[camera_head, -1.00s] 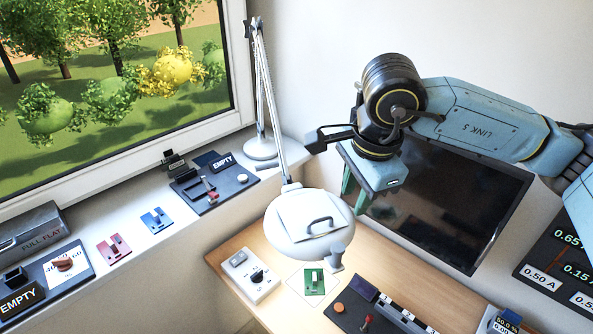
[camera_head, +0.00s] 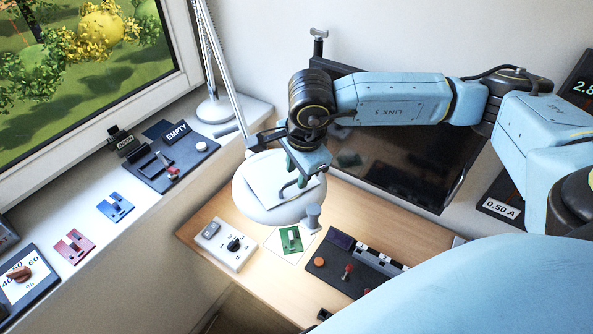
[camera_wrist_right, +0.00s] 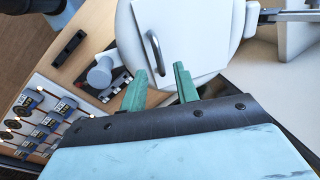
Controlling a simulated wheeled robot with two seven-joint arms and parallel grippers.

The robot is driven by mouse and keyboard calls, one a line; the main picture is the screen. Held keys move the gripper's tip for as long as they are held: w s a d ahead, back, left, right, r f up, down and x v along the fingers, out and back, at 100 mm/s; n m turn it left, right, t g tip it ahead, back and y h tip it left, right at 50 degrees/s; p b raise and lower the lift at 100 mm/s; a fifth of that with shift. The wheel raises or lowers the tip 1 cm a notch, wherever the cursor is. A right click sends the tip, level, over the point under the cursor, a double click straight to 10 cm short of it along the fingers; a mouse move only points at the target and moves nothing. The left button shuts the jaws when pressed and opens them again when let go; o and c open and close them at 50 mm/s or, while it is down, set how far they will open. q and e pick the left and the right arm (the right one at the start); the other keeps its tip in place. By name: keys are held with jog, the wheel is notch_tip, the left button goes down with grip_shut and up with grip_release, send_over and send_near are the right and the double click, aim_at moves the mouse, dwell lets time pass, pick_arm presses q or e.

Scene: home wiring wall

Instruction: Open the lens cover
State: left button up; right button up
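The lens cover (camera_head: 262,178) is a pale square plate lying flat on the round white lamp head (camera_head: 245,205). It has a grey bar handle (camera_wrist_right: 154,53). My right gripper (camera_head: 297,172) is over the cover, close to the handle, and hides part of both in the head view. In the right wrist view its green fingers (camera_wrist_right: 160,82) stand apart with nothing between them. The handle lies just beyond the fingertips, apart from them. The cover also shows in the right wrist view (camera_wrist_right: 187,30). My left gripper is out of view.
The jointed lamp arm (camera_head: 222,65) rises from its base (camera_head: 215,110) on the sill. Below the lamp, the wooden desk (camera_head: 395,222) carries a white dial box (camera_head: 226,247), a green board (camera_head: 291,240) and a black switch panel (camera_head: 335,262). A dark screen (camera_head: 420,175) stands behind my right arm.

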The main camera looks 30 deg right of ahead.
jog(key=shift+w+f, duration=0.2)
jog(key=shift+f, duration=0.55)
grip_shut()
